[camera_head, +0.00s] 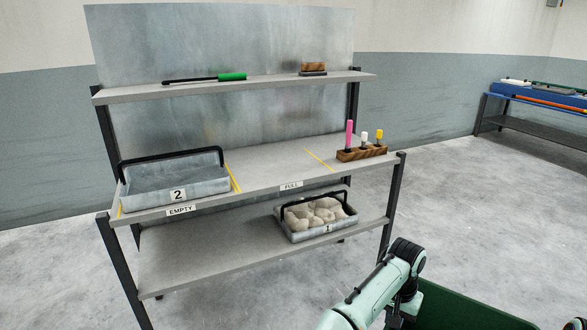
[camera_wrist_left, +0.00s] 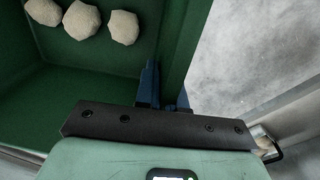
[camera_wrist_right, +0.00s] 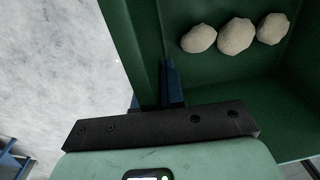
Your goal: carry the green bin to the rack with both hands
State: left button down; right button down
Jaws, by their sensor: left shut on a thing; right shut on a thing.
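The green bin (camera_head: 460,308) shows only in part at the lower right of the head view, partly behind my left arm. In the left wrist view its green wall (camera_wrist_left: 185,45) is between the fingers of my left gripper (camera_wrist_left: 166,88), which is shut on it. In the right wrist view my right gripper (camera_wrist_right: 151,88) is shut on the opposite wall (camera_wrist_right: 140,40). Several pale round lumps (camera_wrist_left: 82,20) lie on the bin's floor, also in the right wrist view (camera_wrist_right: 236,36). A grey shelf rack (camera_head: 200,250) with dark posts stands ahead, left of the bin.
Tray 2 (camera_head: 205,188) sits empty on the middle shelf by the EMPTY label. Tray 1 (camera_head: 325,230), holding pale lumps, is on the lower shelf. A wooden block (camera_head: 345,155) with coloured handles is at the middle shelf's right. A blue-topped bench (camera_head: 535,97) stands far right across clear floor.

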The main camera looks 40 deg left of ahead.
aim_at(277, 167)
jog(key=i, duration=0.85)
jog(key=i+l+u, duration=0.2)
jog(key=i, duration=0.5)
jog(key=j+u, duration=0.1)
jog(key=u, duration=1.85)
